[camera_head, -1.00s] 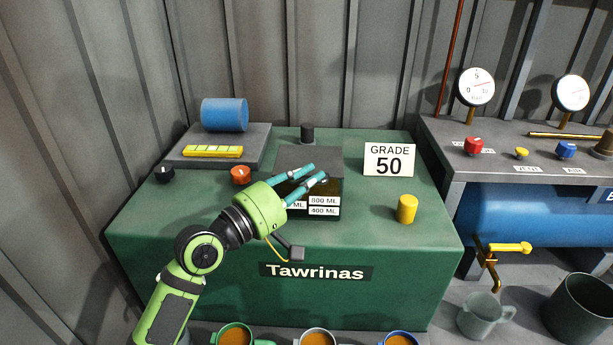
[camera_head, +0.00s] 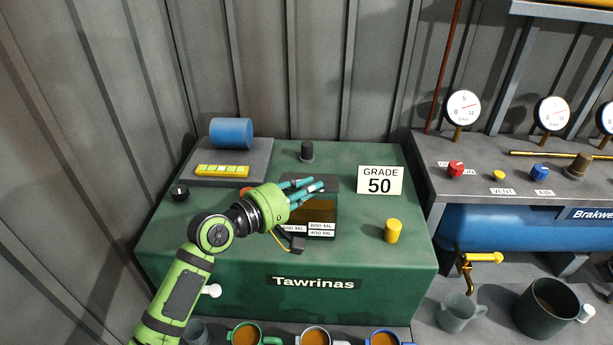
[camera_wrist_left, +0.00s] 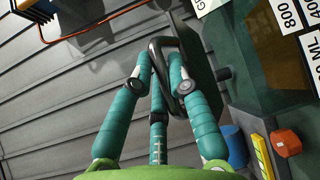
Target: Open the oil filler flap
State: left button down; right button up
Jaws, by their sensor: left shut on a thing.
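The oil filler flap is a dark grey plate (camera_head: 328,184) above the oil window (camera_head: 312,212) of the green Tawrinas machine (camera_head: 230,265). In the left wrist view the flap (camera_wrist_left: 201,62) stands out from the machine, with a black loop handle (camera_wrist_left: 163,41) on it. My left gripper (camera_head: 311,186) has its teal fingers at the flap; in the wrist view (camera_wrist_left: 163,88) they are closed around the handle. The fingers hide part of the flap in the head view, so its exact angle is hard to tell. My right gripper is not in view.
A grade 50 sign (camera_head: 380,181) and a yellow knob (camera_head: 392,231) stand right of the flap. A black post (camera_head: 307,151) is behind. A blue cylinder (camera_head: 231,132) and yellow level (camera_head: 222,170) are at left. Mugs (camera_head: 315,337) stand in front on the floor.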

pick_arm(q)
jog(key=shift+n+g, duration=0.6)
jog(key=w+r+p, duration=0.1)
jog(key=p, duration=0.1)
jog(key=w+r+p, duration=0.1)
jog(key=r+p, duration=0.1)
jog(key=w+r+p, duration=0.2)
jog(key=p, duration=0.1)
jog(key=shift+r, duration=0.2)
jog(key=w+r+g+y+b, duration=0.1)
jog(key=w+r, duration=0.2)
jog(key=w, duration=0.8)
jog(key=shift+n, duration=0.4)
jog(key=shift+w, duration=0.15)
jog(key=c, duration=1.2)
grip_release()
